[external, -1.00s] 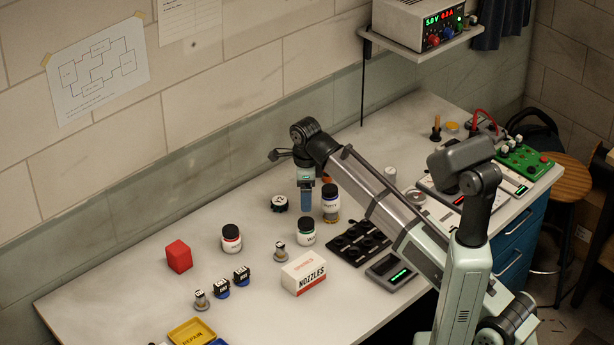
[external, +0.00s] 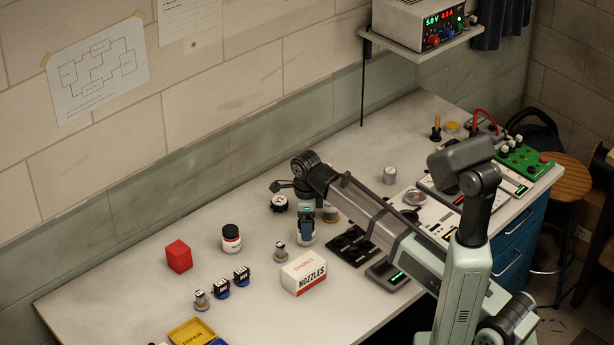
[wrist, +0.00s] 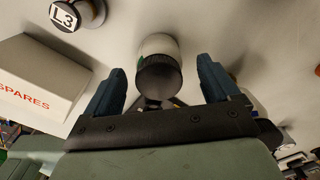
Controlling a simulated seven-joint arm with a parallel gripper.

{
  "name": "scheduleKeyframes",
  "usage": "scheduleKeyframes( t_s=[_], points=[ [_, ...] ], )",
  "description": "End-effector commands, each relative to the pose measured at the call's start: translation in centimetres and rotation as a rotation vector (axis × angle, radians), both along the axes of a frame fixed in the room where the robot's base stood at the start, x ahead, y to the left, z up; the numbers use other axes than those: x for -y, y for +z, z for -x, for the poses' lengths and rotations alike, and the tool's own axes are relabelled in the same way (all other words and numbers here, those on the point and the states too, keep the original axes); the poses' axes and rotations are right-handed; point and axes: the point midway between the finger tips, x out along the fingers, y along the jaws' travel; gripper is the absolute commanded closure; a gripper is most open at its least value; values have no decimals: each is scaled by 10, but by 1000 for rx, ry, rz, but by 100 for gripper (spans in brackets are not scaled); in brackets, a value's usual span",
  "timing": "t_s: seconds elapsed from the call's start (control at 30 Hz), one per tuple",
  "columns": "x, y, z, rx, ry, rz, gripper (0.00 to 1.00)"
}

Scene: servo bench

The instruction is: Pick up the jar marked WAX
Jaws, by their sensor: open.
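A white jar with a black lid (wrist: 158,65) lies between the two blue fingers of my gripper (wrist: 160,84) in the wrist view, near their tips, with a gap on each side. In the external view my gripper (external: 306,227) points down over this jar (external: 305,241) and hides most of it. Its label is not readable now; a W shows on it in the earlier frame. The fingers are open. Another black-lidded jar with a red band (external: 231,239) stands to the left, its label too small to read.
Another jar (external: 330,214) is partly hidden behind my gripper. A black tray (external: 350,246) lies to the right. A red block (external: 179,256) stands left.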

Motion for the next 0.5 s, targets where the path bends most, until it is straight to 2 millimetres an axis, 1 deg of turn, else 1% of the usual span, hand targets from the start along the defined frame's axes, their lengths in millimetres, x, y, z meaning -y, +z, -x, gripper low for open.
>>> scheduleKeyframes(
  t_s=[0.03,0.1,0.2,0.47,0.5],
  points=[
    [1,-8,3,-1,1,1,11],
    [1,-17,2,0,0,0,11],
    [0,-24,1,1,0,-1,11],
    [0,-26,1,2,0,-2,11],
    [0,-26,1,2,0,-2,15]
  ],
)
